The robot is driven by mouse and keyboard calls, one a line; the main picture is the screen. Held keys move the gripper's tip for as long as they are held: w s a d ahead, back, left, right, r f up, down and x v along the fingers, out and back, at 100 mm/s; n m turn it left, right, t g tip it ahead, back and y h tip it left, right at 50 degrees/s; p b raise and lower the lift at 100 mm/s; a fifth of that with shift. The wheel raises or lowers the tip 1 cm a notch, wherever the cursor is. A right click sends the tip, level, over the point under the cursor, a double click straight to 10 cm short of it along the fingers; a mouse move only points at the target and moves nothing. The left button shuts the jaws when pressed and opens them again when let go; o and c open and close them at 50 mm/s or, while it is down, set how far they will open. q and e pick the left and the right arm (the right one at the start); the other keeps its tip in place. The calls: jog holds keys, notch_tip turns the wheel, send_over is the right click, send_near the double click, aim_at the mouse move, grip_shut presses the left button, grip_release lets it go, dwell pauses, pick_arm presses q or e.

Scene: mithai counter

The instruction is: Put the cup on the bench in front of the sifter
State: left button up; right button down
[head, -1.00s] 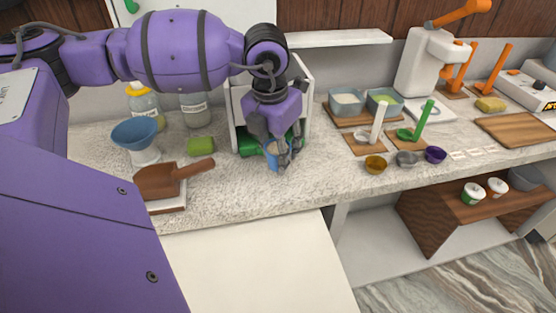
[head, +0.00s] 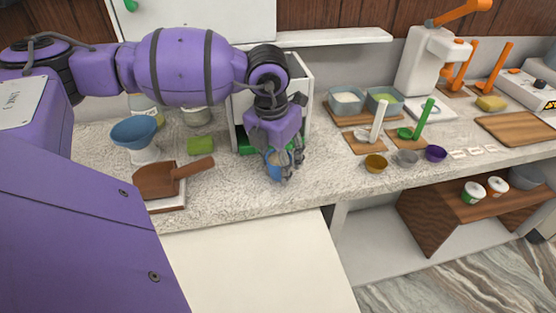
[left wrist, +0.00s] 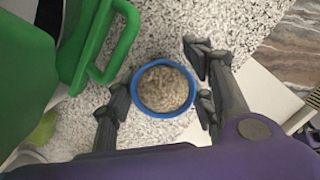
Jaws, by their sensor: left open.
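The blue cup (head: 274,168) is on the pale speckled bench, in front of a white box (head: 299,97) with green parts, which may be the sifter. In the left wrist view I look down into the cup's blue rim (left wrist: 136,78); its inside is brownish and speckled. My left gripper (head: 284,169) is open around the cup, with fingers on both sides of it. In the left wrist view the fingers (left wrist: 162,103) stand close beside the rim, and a green body with a handle (left wrist: 121,43) is at upper left. My right gripper is not in view.
Small bowls (head: 376,163) and wooden boards (head: 366,144) are to the right. The bench's front edge is close to the cup.

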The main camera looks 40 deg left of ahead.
aim_at(274, 178)
pick_arm(q)
notch_tip(274, 178, up, 12)
jog(key=s, duration=0.1)
jog(key=shift+s, duration=0.4)
